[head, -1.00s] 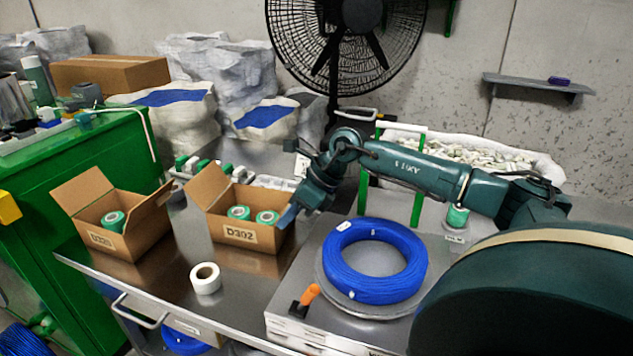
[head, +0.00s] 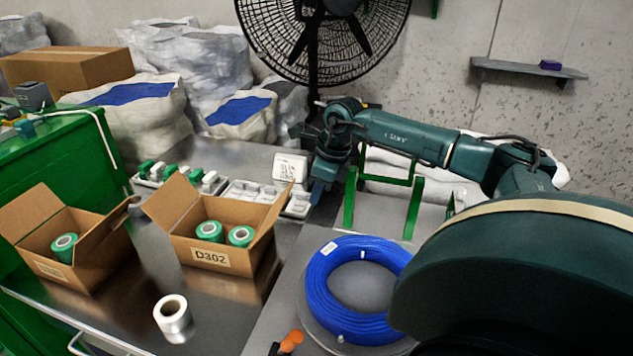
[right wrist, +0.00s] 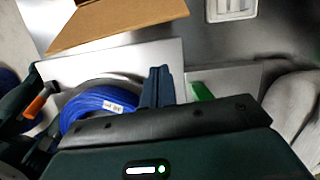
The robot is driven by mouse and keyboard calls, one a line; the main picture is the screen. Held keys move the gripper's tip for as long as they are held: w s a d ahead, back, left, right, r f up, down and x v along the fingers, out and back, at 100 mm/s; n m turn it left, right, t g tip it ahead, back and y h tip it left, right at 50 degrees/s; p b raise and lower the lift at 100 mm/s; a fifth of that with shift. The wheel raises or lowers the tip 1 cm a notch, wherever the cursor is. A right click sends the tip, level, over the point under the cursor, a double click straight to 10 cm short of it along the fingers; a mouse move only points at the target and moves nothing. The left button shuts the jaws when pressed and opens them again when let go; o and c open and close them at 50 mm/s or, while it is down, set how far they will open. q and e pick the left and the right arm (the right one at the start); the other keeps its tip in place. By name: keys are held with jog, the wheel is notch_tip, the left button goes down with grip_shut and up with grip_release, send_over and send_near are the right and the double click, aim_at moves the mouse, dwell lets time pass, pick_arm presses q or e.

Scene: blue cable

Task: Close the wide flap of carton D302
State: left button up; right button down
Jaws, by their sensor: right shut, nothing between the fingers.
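Carton D302 (head: 222,258) stands on the steel bench with green-labelled rolls inside. Its left flap (head: 172,204) stands up and leans outward to the left. Its right flap (head: 268,218) also stands up, tilted outward to the right. My right gripper (head: 317,194) is shut and empty, pointing down, to the right of the right flap and apart from it. In the right wrist view its closed fingers (right wrist: 157,86) show below a brown cardboard flap (right wrist: 120,20). My left gripper is not in view.
A second open carton (head: 75,262) stands to the left. A white tape roll (head: 173,318) lies in front. A blue cable coil (head: 330,315) sits on the right, near an orange handle (head: 291,341). A white tray (head: 180,178) of parts and a green frame (head: 412,208) stand behind.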

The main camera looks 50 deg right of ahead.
jog(key=x, duration=0.6)
jog(key=shift+w+a+r+p, duration=0.25)
jog(key=shift+w+a+r, duration=0.15)
jog(key=shift+w+r, duration=0.3)
jog(key=shift+w+a+r+p, duration=0.25)
jog(key=shift+w+a+r, duration=0.2)
jog(key=shift+w+r, duration=0.25)
